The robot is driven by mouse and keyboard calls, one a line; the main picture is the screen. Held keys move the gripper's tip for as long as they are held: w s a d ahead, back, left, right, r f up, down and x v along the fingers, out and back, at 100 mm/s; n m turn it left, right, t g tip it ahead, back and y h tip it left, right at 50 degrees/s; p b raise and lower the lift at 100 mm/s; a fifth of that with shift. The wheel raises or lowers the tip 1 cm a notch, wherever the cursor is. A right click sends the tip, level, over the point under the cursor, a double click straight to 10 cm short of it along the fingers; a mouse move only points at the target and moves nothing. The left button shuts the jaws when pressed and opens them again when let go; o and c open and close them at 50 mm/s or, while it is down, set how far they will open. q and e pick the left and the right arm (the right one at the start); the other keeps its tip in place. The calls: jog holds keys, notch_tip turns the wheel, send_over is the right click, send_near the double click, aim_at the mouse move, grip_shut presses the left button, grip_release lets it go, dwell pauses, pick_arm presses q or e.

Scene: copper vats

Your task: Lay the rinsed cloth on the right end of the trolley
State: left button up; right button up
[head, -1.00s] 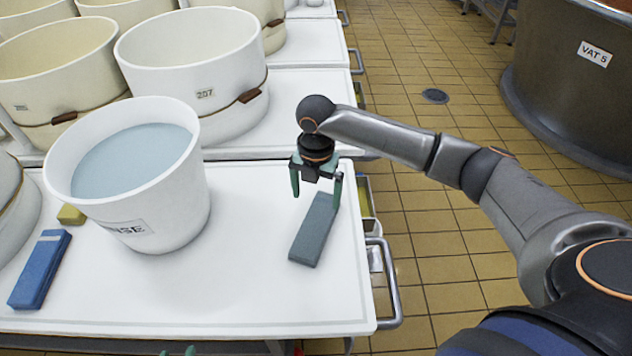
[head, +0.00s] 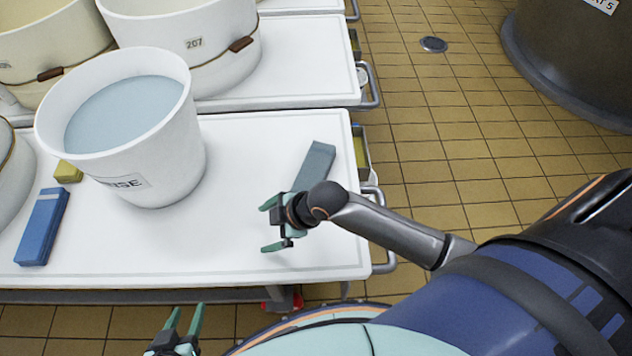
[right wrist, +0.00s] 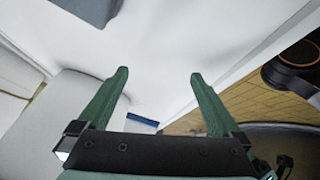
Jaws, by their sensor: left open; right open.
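The grey cloth (head: 317,160), a flat folded strip, lies on the white top of the trolley (head: 240,150) at its right end; its near end is hidden behind my right gripper. My right gripper (head: 267,227) is open and empty, over the trolley's front right part, nearer than the cloth and apart from it. In the right wrist view its two green fingers (right wrist: 159,74) are spread with nothing between, and a corner of the cloth (right wrist: 92,8) shows at the top. My left gripper (head: 186,313) is open and empty at the bottom, in front of the trolley.
A white rinse bucket (head: 135,165) of water stands on the trolley's left half. A blue block-like cloth (head: 42,228) and a yellow one (head: 68,172) lie beside it. Large white tubs (head: 190,75) stand behind. A metal handle (head: 385,245) sticks out at the trolley's right.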

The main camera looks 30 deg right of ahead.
aim_at(311, 254)
jog(key=s+m, duration=0.1)
jog(key=m, duration=0.1)
jog(key=s+m+t, duration=0.1)
jog(key=s+d+f+m+t, duration=0.1)
jog(key=s+m, duration=0.1)
jog(key=shift+d+m, duration=0.1)
jog(key=shift+m, duration=0.2)
jog(key=s+d+m+t+h, duration=0.1)
jog(key=s+d+m, duration=0.1)
jog(key=s+d+m+t+h, duration=0.1)
jog(key=s+d+m, duration=0.1)
jog(key=m, duration=0.1)
jog(key=shift+s+d, duration=0.2)
jog(key=shift+d, duration=0.15)
jog(key=shift+s+d+m, duration=0.4)
jog(key=shift+d+m, duration=0.05)
jog(key=shift+m, duration=0.15)
jog(key=shift+s, duration=0.1)
